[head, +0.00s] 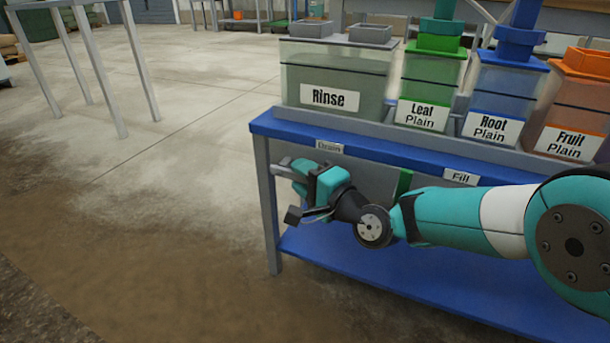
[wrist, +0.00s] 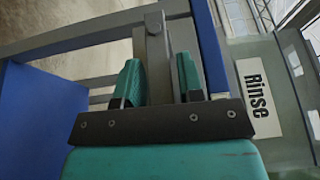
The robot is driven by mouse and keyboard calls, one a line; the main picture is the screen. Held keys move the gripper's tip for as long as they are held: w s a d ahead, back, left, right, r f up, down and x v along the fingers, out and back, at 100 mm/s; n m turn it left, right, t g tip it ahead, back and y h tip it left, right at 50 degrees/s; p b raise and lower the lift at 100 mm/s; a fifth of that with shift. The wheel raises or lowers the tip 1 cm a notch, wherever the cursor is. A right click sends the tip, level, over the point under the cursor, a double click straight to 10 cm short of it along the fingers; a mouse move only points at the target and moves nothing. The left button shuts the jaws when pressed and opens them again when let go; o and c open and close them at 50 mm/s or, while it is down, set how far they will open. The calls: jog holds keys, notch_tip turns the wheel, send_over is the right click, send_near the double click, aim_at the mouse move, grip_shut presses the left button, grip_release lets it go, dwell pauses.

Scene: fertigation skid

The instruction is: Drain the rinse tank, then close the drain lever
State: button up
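The rinse tank (head: 300,75), a clear box labelled "Rinse", stands at the left end of the blue-edged bench. It looks greenish-grey inside, and its liquid level is hard to tell. The "Drain" label (head: 329,147) is on the bench edge below it. My gripper (head: 297,172) is under this edge at the left corner. In the wrist view, a grey bar, apparently the drain lever (wrist: 156,50), runs between the two teal fingers. The fingers sit close on both sides and appear shut on it. In the head view my gripper mostly hides the lever.
The Leaf (head: 431,75), Root (head: 505,85) and Fruit (head: 575,100) tanks stand right of the rinse tank. A "Fill" label (head: 461,177) is on the bench edge behind my arm. A blue lower shelf (head: 345,270) lies below. The floor (head: 170,180) to the left is open.

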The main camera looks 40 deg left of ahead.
jog(key=shift+o, duration=0.7)
jog(key=shift+w, duration=0.1)
jog(key=shift+d, duration=0.1)
jog(key=shift+d, duration=0.2)
jog(key=s+d+p, duration=0.1)
jog(key=s+d, duration=0.1)
jog(key=d, duration=1.4)
jog(key=shift+d+f, duration=0.15)
jog(key=shift+d, duration=0.2)
dwell(4.9)
